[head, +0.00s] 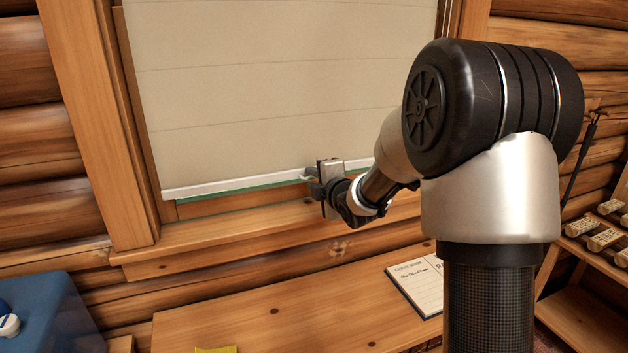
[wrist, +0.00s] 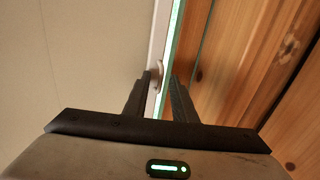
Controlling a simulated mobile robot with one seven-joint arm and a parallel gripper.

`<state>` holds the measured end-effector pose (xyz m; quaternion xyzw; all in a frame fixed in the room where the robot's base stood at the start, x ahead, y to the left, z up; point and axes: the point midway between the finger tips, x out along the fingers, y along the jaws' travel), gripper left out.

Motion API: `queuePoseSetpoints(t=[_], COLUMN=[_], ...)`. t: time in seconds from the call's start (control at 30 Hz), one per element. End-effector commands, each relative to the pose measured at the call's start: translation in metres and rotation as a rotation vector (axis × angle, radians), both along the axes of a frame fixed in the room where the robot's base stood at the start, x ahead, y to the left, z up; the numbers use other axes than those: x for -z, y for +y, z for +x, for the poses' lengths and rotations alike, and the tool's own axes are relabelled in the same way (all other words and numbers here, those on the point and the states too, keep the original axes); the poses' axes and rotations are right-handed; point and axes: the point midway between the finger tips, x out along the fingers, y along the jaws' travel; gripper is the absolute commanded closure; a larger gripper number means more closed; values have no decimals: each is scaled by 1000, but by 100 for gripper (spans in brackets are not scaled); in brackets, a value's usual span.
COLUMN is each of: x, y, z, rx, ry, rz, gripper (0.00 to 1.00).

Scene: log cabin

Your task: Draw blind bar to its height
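The blind (head: 285,80) is a beige sheet hanging low over the window. Its white bottom bar (head: 235,186) lies a little above the wooden sill, tilted in the head view. A green strip (head: 240,190) shows along the bar's lower edge; it also shows in the wrist view (wrist: 173,45). A small pale pull tab (wrist: 160,70) sticks out from the bar. My gripper (head: 312,180) is at the bar, right of its middle. In the wrist view its fingers (wrist: 160,76) stand on either side of the tab, with a visible gap between them. Contact with the tab is unclear.
The wooden sill (head: 270,230) runs just below the bar. A desk (head: 270,310) stands below, with a notepad (head: 418,284) and a yellow note (head: 215,350). A blue box (head: 50,315) is at lower left. Shelves with small rolls (head: 605,240) are at right.

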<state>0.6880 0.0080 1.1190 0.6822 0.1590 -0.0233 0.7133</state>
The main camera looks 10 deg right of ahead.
Motion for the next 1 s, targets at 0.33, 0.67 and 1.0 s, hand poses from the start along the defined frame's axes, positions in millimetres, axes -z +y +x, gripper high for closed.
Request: queuePoseSetpoints(t=[0.33,0.67,1.0], x=[0,0,0], y=[0,0,0], z=[0,-1,-1], rx=[0,0,0], ry=[0,1,1], rz=[0,0,0], gripper=[100,100,100])
